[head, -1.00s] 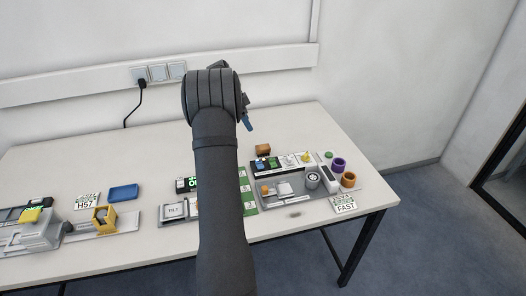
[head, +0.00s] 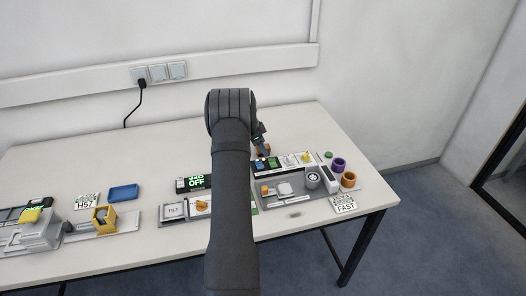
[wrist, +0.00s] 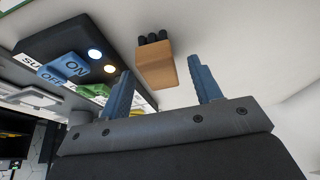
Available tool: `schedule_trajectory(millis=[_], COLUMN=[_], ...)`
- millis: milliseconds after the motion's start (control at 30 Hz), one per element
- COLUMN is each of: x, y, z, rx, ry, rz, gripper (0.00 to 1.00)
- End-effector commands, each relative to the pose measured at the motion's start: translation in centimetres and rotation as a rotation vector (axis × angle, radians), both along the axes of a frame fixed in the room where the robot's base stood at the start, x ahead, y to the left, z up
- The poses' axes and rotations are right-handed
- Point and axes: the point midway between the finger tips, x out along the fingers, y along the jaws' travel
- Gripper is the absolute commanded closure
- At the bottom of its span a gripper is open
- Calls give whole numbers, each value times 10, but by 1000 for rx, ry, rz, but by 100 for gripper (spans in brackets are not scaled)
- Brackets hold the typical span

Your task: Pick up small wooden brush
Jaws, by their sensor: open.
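The small wooden brush (wrist: 156,68) is a light brown block with black bristle tufts on one end. In the wrist view it lies on the pale table, beyond my fingertips and between them in the picture. My gripper (wrist: 164,84) is open with two blue fingers, and nothing is held between them. In the head view the brush (head: 265,152) is at the back edge of the right-hand equipment group, partly covered by my gripper (head: 260,140). From these views I cannot tell the exact height of the fingers above it.
A dark switch box (wrist: 75,45) with a blue ON/OFF switch and two lit lamps stands just left of the brush. Purple (head: 338,164) and orange (head: 348,180) cups stand to the right. The table behind the brush is clear up to the wall.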

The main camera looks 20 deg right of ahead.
Motion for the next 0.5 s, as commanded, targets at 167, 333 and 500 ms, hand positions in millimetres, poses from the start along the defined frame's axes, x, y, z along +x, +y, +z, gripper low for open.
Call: schedule_trajectory(millis=[167, 333, 500], x=[0, 0, 0], y=[-7, -6, -6], z=[-15, -15, -15], rx=[0, 0, 0], ry=[-1, -1, -1], rz=[0, 0, 0], gripper=[42, 42, 75])
